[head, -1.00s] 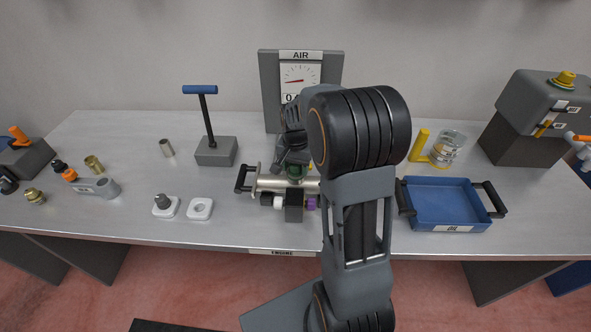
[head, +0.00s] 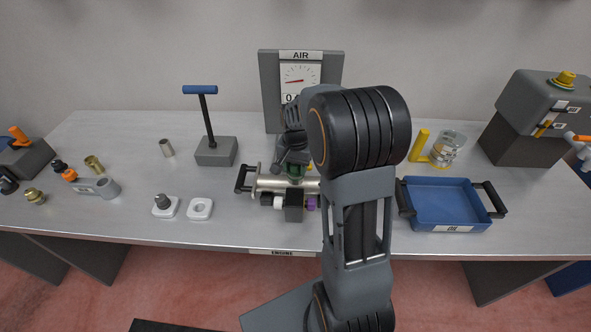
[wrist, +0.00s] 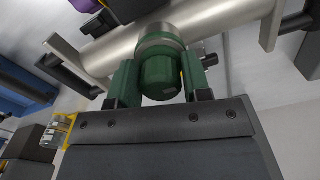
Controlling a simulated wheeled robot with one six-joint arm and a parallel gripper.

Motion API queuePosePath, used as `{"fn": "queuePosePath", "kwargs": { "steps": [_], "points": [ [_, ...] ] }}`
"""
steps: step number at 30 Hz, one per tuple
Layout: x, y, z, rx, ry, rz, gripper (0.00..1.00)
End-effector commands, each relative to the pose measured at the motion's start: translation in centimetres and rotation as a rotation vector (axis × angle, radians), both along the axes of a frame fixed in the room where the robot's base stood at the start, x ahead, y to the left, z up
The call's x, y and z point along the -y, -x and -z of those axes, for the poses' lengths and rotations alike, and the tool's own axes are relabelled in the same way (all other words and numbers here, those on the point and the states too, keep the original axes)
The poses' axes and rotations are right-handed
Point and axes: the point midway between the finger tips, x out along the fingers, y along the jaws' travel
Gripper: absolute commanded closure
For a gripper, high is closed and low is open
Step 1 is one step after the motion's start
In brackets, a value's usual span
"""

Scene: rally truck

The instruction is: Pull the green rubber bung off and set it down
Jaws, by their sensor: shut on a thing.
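The green rubber bung (wrist: 159,72) sits on a short stub of the silver cylinder (wrist: 110,48) in the wrist view. My gripper (wrist: 160,84) has one finger on each side of the bung and is shut on it. In the head view the bung (head: 295,171) shows as a small green patch under my wrist, above the silver cylinder (head: 270,184) on the bench. My arm hides part of the cylinder's right side.
Around the cylinder are a black handle (head: 242,180), a dark block (head: 294,207) and a purple part (head: 311,202). A blue tray (head: 446,222) lies to the right. An AIR gauge (head: 300,75) stands behind.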

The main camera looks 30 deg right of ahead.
Motion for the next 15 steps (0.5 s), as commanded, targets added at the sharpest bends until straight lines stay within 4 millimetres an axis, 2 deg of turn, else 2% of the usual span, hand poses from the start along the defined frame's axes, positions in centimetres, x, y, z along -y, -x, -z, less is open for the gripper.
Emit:
{"fn": "queuePosePath", "kwargs": {
  "steps": [15],
  "points": [
    [0.0,0.0,-1.2,0.001,0.0,0.0,0.98]
  ]
}}
